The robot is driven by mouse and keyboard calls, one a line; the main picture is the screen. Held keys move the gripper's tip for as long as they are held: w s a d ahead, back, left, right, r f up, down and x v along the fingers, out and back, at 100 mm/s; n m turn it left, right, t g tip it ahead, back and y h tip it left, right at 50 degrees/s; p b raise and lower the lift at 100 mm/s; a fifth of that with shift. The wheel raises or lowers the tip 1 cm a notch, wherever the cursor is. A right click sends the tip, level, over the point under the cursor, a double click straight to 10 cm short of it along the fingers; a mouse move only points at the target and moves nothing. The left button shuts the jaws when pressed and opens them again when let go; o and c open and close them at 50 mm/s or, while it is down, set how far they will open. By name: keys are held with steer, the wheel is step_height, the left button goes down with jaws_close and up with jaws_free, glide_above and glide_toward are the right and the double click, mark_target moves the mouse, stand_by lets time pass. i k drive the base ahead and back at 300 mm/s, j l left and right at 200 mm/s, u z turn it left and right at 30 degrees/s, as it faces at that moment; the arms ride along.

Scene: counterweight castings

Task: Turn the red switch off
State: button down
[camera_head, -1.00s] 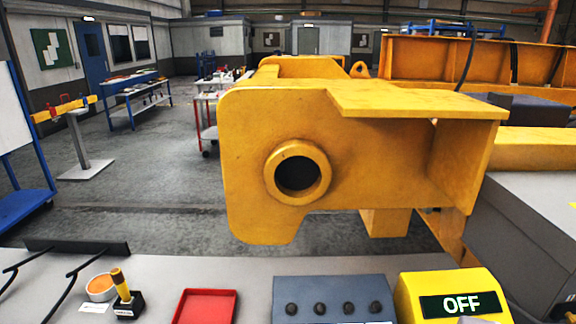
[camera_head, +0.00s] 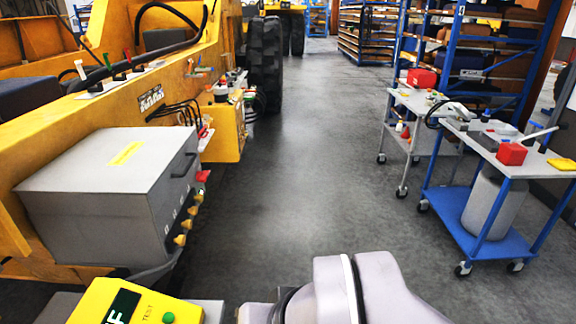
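No part is plainly labelled as the red switch in this view. A row of small levers stands on top of the yellow beam at the left, among them a red-tipped lever (camera_head: 118,72) and a green-tipped lever (camera_head: 107,61). A small red part (camera_head: 202,176) sits at the right end of the grey box (camera_head: 95,175), above several yellow knobs. A red-topped device (camera_head: 221,82) stands on the yellow cabinet (camera_head: 226,125) further back. Whether any of these is the switch, I cannot tell. My pale arm links fill the bottom centre. My gripper is out of view.
A yellow control box (camera_head: 128,303) with a green button and a partly visible label is at the bottom left. A blue cart (camera_head: 480,215) and a grey trolley (camera_head: 405,135) stand at the right. A clear grey floor aisle (camera_head: 300,170) runs between them and the machine.

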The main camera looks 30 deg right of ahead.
mark_target(202, 176)
steer(key=i+l+u, duration=0.15)
steer(key=i+l, duration=0.15)
steer(key=i+l+u, duration=0.2)
steer(key=i+l, duration=0.15)
steer(key=i+l+u, duration=0.15)
steer(key=i+l, duration=0.2)
steer(key=i+l+u, duration=0.2)
steer(key=l, duration=0.3)
steer(key=i+l+u, duration=0.15)
steer(key=i+l, duration=0.15)
steer(key=l, duration=0.2)
